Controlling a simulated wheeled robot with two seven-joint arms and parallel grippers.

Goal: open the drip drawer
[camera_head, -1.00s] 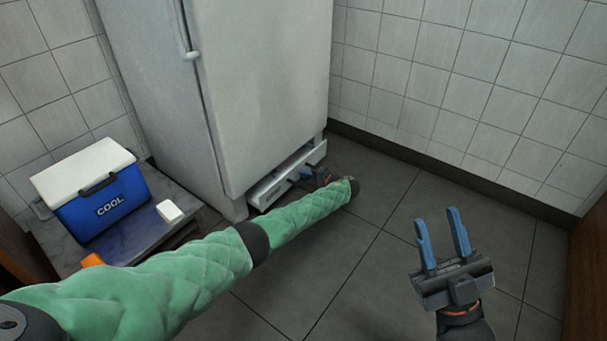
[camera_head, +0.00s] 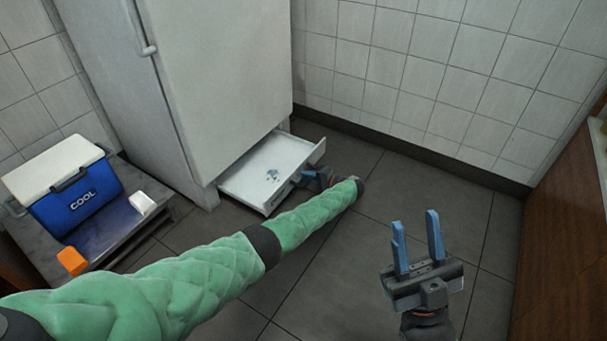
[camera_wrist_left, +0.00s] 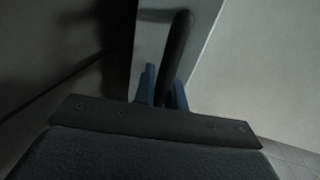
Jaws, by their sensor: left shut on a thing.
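The white drip drawer (camera_head: 262,172) sticks out from under the refrigerator (camera_head: 215,75), with its inside and a few bluish wet-looking spots on its floor in view. My left gripper (camera_head: 312,180) is at the drawer's front face. In the left wrist view its blue fingers (camera_wrist_left: 163,90) are shut on a dark bar-like handle (camera_wrist_left: 176,50), which stands out from the pale drawer front. My right gripper (camera_head: 418,245) is raised over the floor at the right, its blue fingers apart and empty.
At the left a low dark table (camera_head: 110,235) holds a blue cooler with a white lid (camera_head: 75,190), a small white box (camera_head: 143,203) and an orange block (camera_head: 72,261). A wooden panel (camera_head: 560,230) stands at the right. The tiled floor between is clear.

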